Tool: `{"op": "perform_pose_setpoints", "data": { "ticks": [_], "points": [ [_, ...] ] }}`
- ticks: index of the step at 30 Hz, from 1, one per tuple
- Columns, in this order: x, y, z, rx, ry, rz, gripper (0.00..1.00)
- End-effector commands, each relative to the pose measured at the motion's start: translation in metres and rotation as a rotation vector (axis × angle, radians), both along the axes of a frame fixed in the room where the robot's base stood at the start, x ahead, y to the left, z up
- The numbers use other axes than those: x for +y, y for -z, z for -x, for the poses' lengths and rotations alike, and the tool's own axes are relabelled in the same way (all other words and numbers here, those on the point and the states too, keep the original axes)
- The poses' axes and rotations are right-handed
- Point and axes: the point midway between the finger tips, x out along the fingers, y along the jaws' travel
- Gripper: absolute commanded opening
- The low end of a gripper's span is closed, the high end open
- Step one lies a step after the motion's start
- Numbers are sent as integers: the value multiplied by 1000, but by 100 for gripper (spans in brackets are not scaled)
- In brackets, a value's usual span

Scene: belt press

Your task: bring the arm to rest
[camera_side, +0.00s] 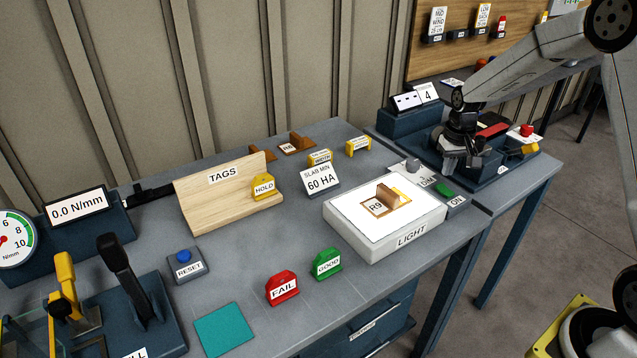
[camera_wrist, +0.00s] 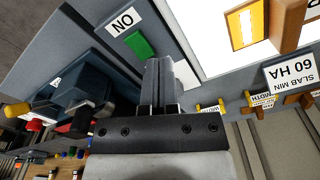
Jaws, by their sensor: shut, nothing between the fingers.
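My gripper (camera_side: 450,163) is shut and empty. In the side view it hangs at the end of my arm in front of the dark blue press unit at the right, above the bench end past the light box. In the wrist view its two fingers (camera_wrist: 163,72) lie together with nothing between them, and the green ON button (camera_wrist: 139,45) shows beyond them. I cannot tell how high the fingertips are above the surface.
The lit light box (camera_side: 385,240) bears a piece marked R9 (camera_side: 386,201). The dark blue press unit (camera_side: 400,122) stands at the right. The wooden TAGS rack (camera_side: 215,200), red FAIL tag (camera_side: 282,288) and green GOOD tag (camera_side: 327,264) stand left of the box.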

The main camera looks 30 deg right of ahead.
Motion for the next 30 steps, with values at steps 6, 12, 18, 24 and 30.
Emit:
{"op": "perform_pose_setpoints", "data": {
  "ticks": [6,12,18,24,30],
  "points": [
    [60,-15,27,-46,-114,17,0],
    [107,-22,62,-89,-217,29,0],
    [147,-25,104,-136,-316,37,0],
    [172,-23,141,-170,-393,41,0],
    [181,-22,157,-186,-425,42,0]
  ]
}}
